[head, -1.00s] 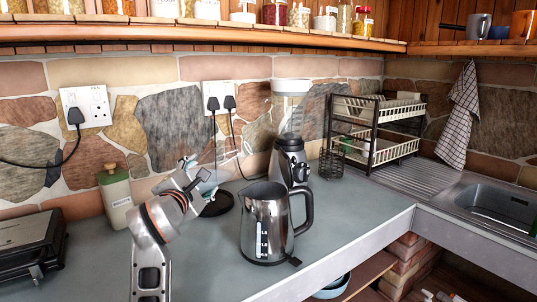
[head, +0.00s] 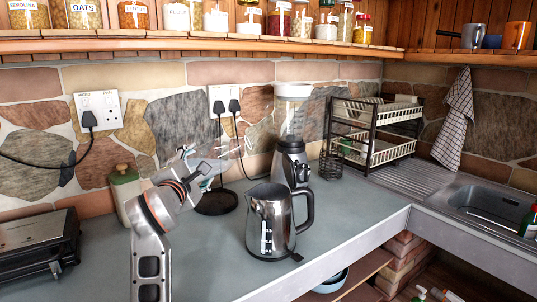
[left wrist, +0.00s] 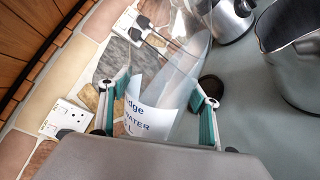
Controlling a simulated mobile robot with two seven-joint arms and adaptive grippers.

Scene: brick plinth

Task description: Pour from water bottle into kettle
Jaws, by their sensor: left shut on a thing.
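The water bottle (left wrist: 148,118) is clear, with a white label reading "WATER". My left gripper (left wrist: 156,100) is shut around it at the label. In the head view the bottle is faint and hard to make out against the stone wall. There my left gripper (head: 207,172) is above the counter, left of the kettle and higher than its rim. The kettle (head: 270,228) is brushed steel with a dark handle and an open top; it stands upright on the counter. It also shows in the left wrist view (left wrist: 296,62), at the right edge. My right gripper is out of view.
A blender (head: 291,160) stands behind the kettle. A dark round base (head: 216,203) lies behind my gripper. A green canister (head: 124,190) and a toaster-like appliance (head: 38,247) are at left. A dish rack (head: 378,130) and sink (head: 485,208) are at right. The counter's front is clear.

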